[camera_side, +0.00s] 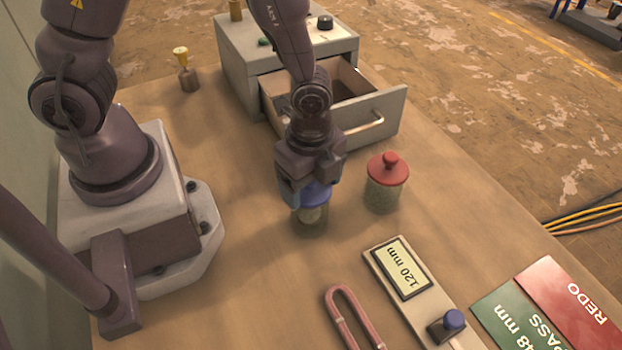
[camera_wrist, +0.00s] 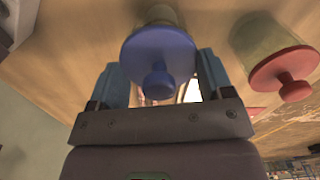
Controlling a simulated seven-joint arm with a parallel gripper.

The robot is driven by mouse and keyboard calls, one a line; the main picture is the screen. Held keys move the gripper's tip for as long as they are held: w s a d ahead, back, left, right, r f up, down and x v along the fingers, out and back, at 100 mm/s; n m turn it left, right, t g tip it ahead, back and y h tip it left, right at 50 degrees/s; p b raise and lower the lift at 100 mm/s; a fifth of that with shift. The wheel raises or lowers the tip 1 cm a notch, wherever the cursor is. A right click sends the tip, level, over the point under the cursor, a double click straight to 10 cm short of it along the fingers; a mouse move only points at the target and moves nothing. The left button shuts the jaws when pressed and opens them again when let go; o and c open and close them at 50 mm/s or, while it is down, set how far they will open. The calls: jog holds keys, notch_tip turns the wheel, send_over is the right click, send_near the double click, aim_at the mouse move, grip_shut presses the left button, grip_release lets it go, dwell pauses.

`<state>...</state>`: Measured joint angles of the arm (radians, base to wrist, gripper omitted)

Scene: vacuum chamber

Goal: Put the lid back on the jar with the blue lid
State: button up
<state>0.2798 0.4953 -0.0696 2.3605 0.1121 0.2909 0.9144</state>
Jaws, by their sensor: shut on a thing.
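The blue lid (camera_side: 316,197) is in my gripper (camera_side: 311,190), directly over a greenish glass jar (camera_side: 310,218) that stands upright on the table. In the wrist view the round blue lid (camera_wrist: 158,50) with its knob lies between the two fingers of my gripper (camera_wrist: 162,75), which are shut on it. The jar (camera_wrist: 162,14) shows just behind the lid there. The lid looks level and lined up with the jar, but I cannot tell whether it rests on the rim. The gripper hides part of the lid in the side view.
A second jar (camera_side: 383,195) with a red lid (camera_side: 388,168) stands close on the right. A cabinet (camera_side: 232,62) with an open drawer (camera_side: 385,118) is behind. A gauge (camera_side: 405,285), a pink U-shaped piece (camera_side: 345,305) and red and green mats (camera_side: 575,305) lie in front.

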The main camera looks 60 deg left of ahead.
jog(key=shift+f, duration=0.1)
dwell(0.7)
jog(key=o, duration=0.9)
jog(key=shift+r, duration=3.5)
grip_shut()
jog(key=shift+f, duration=0.15)
